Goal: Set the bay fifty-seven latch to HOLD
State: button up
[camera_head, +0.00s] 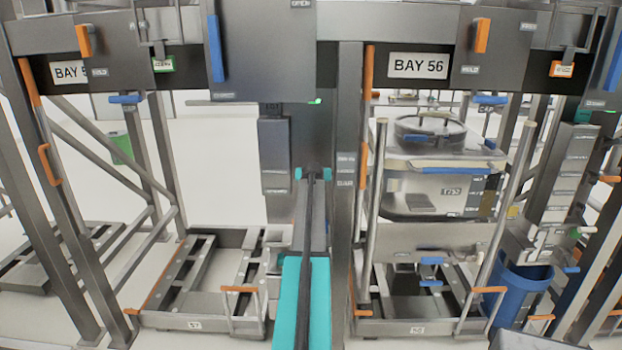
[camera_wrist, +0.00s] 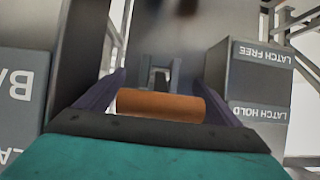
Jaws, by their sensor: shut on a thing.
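The orange latch handle (camera_wrist: 160,104) lies crosswise between the two fingers of my gripper (camera_wrist: 158,98), which is shut on it. A grey block to its right carries the labels LATCH FREE (camera_wrist: 263,53) and, below it in the picture, LATCH HOLD (camera_wrist: 257,116). The handle appears nearer the HOLD label's height, but I cannot tell its exact setting. In the head view my gripper (camera_head: 312,173) is at the dark upright between the bays, and the handle is hidden.
Bay 56 (camera_head: 418,66), at right, holds a grey lidded bin (camera_head: 405,187). The left bay's floor frame (camera_head: 180,318) is empty. A grey panel with a blue handle (camera_head: 216,48) hangs above left of my gripper. A blue bin (camera_head: 520,290) stands far right. Steel posts crowd both sides.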

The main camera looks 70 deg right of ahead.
jog(key=shift+w+r, duration=0.15)
jog(key=shift+w, duration=0.2)
jog(key=o, duration=1.1)
jog(key=shift+s, duration=0.1)
jog(key=shift+s, duration=0.25)
jog(key=shift+s+a, duration=0.1)
jog(key=shift+a, duration=0.05)
jog(key=shift+b+v, duration=2.25)
jog(key=shift+v, duration=4.5)
